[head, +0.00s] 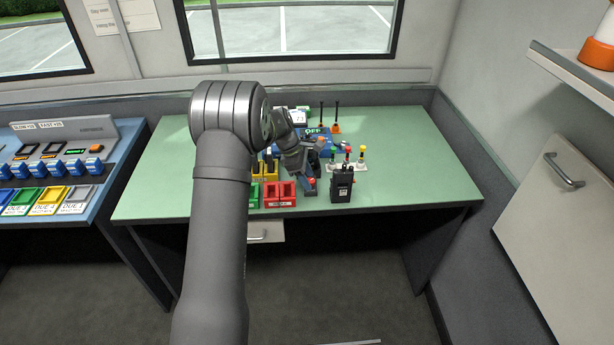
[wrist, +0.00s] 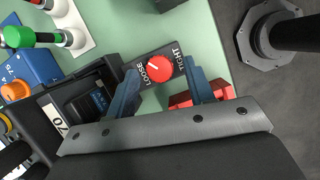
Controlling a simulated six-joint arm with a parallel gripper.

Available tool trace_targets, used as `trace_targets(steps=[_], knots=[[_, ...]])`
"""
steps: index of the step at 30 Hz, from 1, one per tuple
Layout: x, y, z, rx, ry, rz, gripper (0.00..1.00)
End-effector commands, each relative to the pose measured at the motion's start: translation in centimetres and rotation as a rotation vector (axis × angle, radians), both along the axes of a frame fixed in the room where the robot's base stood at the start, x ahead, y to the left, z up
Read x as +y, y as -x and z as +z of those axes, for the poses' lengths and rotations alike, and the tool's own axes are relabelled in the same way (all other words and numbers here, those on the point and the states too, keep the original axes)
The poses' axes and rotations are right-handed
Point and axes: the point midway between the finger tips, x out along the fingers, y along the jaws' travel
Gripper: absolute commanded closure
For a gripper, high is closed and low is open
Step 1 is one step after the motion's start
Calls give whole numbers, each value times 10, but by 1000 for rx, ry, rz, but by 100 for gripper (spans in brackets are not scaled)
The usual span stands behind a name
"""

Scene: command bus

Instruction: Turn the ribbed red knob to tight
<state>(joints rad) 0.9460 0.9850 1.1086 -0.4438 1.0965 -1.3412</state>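The red knob (wrist: 160,67) sits on a dark plate (wrist: 171,81) marked LOOSE on its left side and TIGHT on its right. A short white mark shows on the knob, nearer the LOOSE side. Its ribbing is too small to make out. In the head view the knob (head: 311,181) is a small red spot in front of my gripper (head: 304,167). In the wrist view my gripper (wrist: 162,72) is open, with one blue-grey finger on each side of the knob and gaps between. I cannot tell how far above the plate the fingertips are.
A red tray (head: 280,195) stands left of the knob, close to a finger. A black radio (head: 342,185) stands to the right. Behind it a white base (head: 347,167) carries coloured plugs. The green table (head: 420,160) is clear at right.

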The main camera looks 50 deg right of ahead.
Motion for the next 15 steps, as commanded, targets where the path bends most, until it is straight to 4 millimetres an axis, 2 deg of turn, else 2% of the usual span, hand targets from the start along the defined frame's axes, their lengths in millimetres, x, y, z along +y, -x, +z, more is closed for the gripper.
trace_targets(steps=[8, 11, 15], knots=[[0, -1, 3, 0, 1, 0, 52], [2, -4, 12, 0, 1, 0, 52], [8, -13, 37, -2, 3, 2, 52]])
